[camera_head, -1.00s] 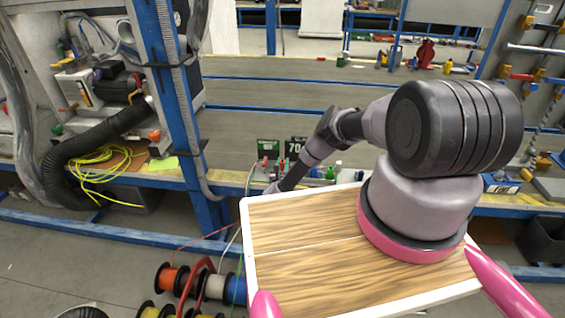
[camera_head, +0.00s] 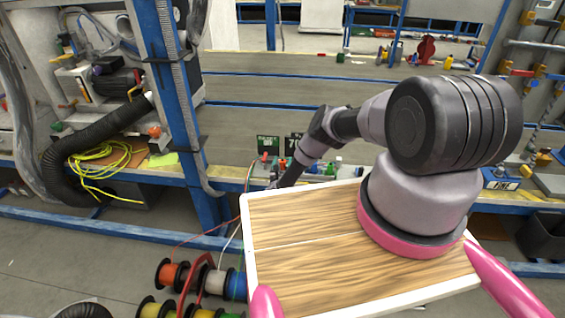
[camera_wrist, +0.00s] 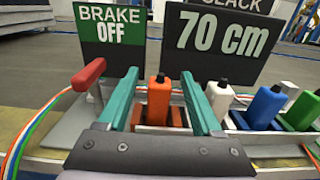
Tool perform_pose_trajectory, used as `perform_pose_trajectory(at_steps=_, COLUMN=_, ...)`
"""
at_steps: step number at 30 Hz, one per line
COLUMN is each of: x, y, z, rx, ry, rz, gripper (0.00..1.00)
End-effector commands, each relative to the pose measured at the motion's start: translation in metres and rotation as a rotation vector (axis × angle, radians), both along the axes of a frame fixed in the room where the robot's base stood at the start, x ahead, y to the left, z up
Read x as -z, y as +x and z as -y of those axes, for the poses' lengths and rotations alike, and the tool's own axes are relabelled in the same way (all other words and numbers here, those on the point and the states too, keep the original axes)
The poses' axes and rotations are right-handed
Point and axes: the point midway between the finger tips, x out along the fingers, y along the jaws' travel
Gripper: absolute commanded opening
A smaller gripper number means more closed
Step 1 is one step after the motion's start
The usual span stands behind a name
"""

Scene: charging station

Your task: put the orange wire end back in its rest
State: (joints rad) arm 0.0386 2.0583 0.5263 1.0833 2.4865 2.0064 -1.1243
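The orange wire end (camera_wrist: 158,103), with a black tip on top, stands upright in the wrist view, low in an orange-brown holder that appears to be its rest (camera_wrist: 176,117). My gripper (camera_wrist: 159,76) has its two teal fingers apart, one on each side of the orange wire end. A gap shows between it and each finger. The lower part of the orange wire end is hidden by the gripper body. In the head view my gripper's fingers are too small and hidden to make out at the bench.
White (camera_wrist: 219,98), blue (camera_wrist: 264,108) and green (camera_wrist: 301,111) wire ends stand to the right. A red lever (camera_wrist: 88,75) is close left of my gripper. A "BRAKE OFF" sign (camera_wrist: 109,35) and a "70 cm" sign (camera_wrist: 215,45) stand behind.

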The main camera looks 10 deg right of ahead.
Motion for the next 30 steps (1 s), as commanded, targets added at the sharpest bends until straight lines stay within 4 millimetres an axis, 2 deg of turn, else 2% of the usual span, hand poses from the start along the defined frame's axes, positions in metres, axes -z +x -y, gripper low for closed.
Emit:
perform_pose_trajectory(at_steps=5, x=0.0, y=-0.003, z=-0.001, rx=-0.001, ry=0.0, rz=-0.001, gripper=0.67)
perform_pose_trajectory(at_steps=8, x=0.0, y=-0.013, z=-0.005, rx=-0.002, ry=-0.001, rz=-0.001, gripper=0.67)
perform_pose_trajectory(at_steps=18, x=0.001, y=-0.076, z=-0.026, rx=-0.003, ry=0.0, rz=-0.002, gripper=0.67)
perform_pose_trajectory(at_steps=21, x=0.0, y=-0.09, z=-0.031, rx=-0.004, ry=0.0, rz=-0.001, gripper=0.67)
perform_pose_trajectory(at_steps=25, x=0.0, y=-0.1, z=-0.033, rx=-0.001, ry=0.0, rz=-0.001, gripper=0.67)
perform_pose_trajectory(at_steps=30, x=0.0, y=-0.103, z=-0.033, rx=0.001, ry=0.0, rz=0.0, gripper=0.67)
